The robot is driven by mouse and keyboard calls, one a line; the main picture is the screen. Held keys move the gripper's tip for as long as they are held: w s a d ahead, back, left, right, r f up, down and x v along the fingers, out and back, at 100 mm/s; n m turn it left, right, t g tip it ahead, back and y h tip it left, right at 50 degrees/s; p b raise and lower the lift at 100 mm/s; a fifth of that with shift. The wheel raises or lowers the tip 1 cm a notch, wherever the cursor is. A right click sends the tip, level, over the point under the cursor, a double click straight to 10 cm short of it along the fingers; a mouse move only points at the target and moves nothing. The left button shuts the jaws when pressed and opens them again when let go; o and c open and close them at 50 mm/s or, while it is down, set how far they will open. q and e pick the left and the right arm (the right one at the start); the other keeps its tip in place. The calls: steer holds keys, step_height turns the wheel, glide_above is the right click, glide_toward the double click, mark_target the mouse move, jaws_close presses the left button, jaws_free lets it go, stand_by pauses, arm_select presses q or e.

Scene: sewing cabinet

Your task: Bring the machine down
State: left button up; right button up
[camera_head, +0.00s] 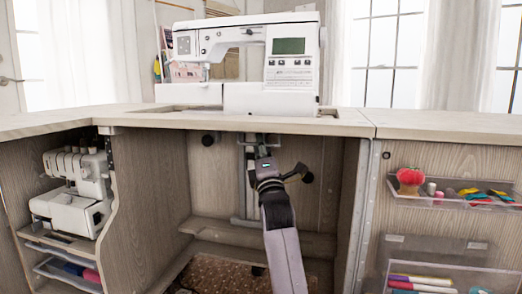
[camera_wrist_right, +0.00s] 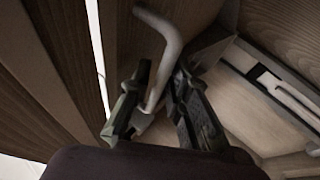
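The white sewing machine (camera_head: 245,55) stands upright on its platform, above the opening in the cabinet top (camera_head: 60,118). My right gripper (camera_head: 262,150) reaches into the open cabinet, below the machine and near the metal lift column (camera_head: 247,190). In the right wrist view, a bent pale metal lever (camera_wrist_right: 165,50) runs between the two dark fingers of my right gripper (camera_wrist_right: 162,75). The fingers stand apart around the lever, and I see no clear grip on it. My left gripper is not in view.
A white serger (camera_head: 75,190) stands on a shelf at the left. The right door holds clear bins with a red pincushion (camera_head: 410,178) and markers (camera_head: 420,283). The cabinet's side panels border my right arm. The cabinet top beside the machine is clear.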

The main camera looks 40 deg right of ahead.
steer(key=shift+c, duration=0.4)
jaws_close()
stand_by(0.4)
